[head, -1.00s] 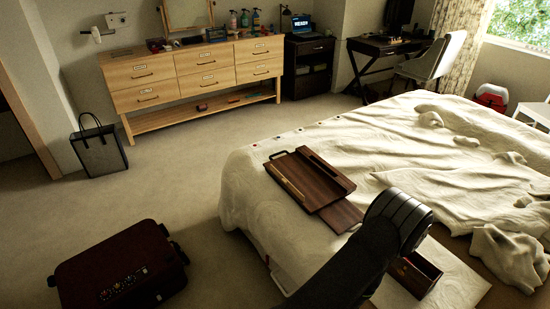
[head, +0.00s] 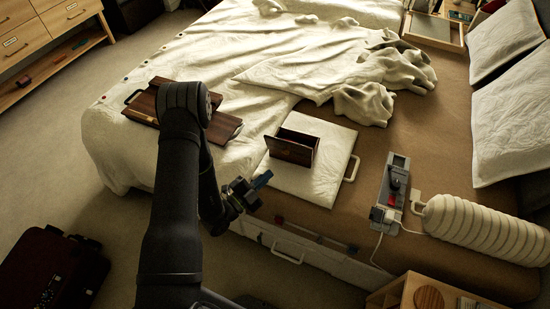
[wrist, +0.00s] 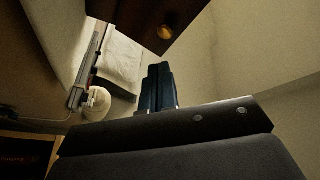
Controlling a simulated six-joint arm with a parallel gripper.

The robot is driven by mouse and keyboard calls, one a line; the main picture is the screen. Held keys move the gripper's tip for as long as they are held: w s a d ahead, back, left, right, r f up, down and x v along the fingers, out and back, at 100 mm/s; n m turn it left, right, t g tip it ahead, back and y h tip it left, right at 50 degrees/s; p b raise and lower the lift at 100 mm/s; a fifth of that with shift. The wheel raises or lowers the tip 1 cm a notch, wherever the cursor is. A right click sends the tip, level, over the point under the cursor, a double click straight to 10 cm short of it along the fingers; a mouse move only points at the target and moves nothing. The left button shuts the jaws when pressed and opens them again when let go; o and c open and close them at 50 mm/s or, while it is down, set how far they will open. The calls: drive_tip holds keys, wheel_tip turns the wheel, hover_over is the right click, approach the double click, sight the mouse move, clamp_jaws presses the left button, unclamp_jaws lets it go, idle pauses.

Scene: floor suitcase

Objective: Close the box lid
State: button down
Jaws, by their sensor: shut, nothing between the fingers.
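A small dark brown wooden box (head: 290,148) stands on a white quilted panel (head: 325,178) on the bed. In the wrist view, my shut blue-black fingers (wrist: 157,86) point toward a dark brown panel (wrist: 130,14) with a round brass knob (wrist: 166,32), which looks like part of the box.
A brown wooden case (head: 143,107) lies on the bed at left. A grey device (head: 392,184) and a ribbed cream bolster (head: 480,230) lie to the right. A dark red suitcase (head: 45,270) is on the floor. Bunched bedding (head: 365,100) lies behind the box.

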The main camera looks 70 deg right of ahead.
drive_tip(key=w+a+f+m+g+y, duration=0.3)
drive_tip(key=w+m+g, duration=0.35)
drive_tip(key=m, duration=0.85)
drive_tip(key=y, duration=0.1)
approach(288, 152)
drive_tip(key=shift+f+x, duration=0.5)
drive_tip(key=shift+x, duration=2.1)
drive_tip(key=shift+s+r, duration=0.15)
drive_tip(key=shift+r, duration=0.05)
drive_tip(key=shift+d+r+y, duration=0.1)
drive_tip(key=shift+r+y, duration=0.05)
drive_tip(key=shift+y, duration=0.15)
